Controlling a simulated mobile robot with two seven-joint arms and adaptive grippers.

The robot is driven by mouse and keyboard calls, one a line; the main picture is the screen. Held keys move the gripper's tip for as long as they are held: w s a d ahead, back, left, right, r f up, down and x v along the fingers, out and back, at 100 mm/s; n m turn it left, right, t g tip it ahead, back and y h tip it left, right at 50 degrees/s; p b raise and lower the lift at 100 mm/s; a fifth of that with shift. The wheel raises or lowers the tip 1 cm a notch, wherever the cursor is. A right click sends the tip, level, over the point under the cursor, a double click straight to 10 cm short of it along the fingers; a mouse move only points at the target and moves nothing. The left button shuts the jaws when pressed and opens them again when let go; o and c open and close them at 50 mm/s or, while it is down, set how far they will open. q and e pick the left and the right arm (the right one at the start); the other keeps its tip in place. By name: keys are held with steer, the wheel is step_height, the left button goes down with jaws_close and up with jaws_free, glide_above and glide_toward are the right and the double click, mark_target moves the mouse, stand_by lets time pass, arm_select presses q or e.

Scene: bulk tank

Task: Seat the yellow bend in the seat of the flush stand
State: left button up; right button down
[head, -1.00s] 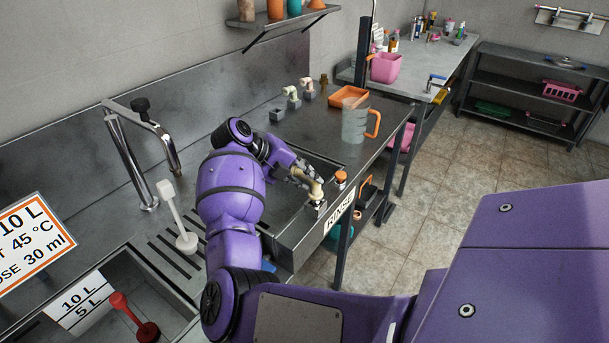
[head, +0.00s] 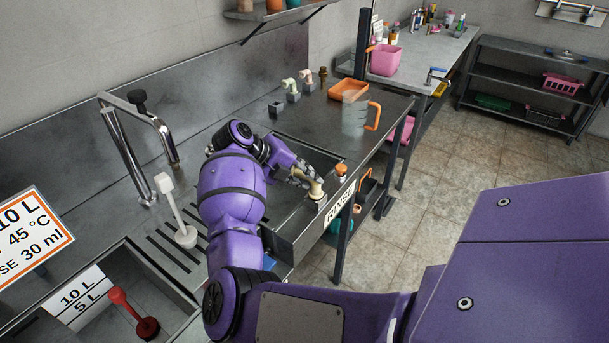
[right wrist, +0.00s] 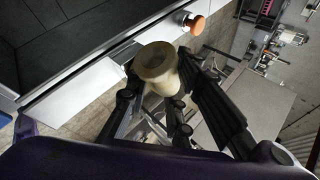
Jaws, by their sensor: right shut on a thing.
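My right gripper (head: 304,180) is shut on the cream-yellow bend (head: 316,189) at the front rim of the rinse sink. In the right wrist view the fingers of the right gripper (right wrist: 172,105) stand around the bend (right wrist: 158,66), whose round open end faces the camera. A small grey block, which looks like the flush stand (head: 319,205), is directly below the bend in the head view. The bend covers its top, so I cannot tell whether the bend touches or sits in the seat. My left gripper is out of view.
An orange-topped knob (head: 341,172) stands close by on the rim; it also shows in the right wrist view (right wrist: 195,23). An empty grey block (head: 275,110) and pale green and pink bends (head: 290,87) stand behind the sink. A clear jug (head: 355,118) and an orange tray (head: 348,90) are farther right.

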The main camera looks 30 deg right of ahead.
steer(key=shift+f, duration=0.15)
steer(key=c, duration=1.8)
jaws_free()
steer(key=o, duration=0.3)
steer(key=shift+o, duration=0.2)
steer(key=shift+a+r, duration=0.2)
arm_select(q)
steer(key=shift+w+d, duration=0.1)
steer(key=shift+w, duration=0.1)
arm_select(e)
steer(key=v, duration=0.7)
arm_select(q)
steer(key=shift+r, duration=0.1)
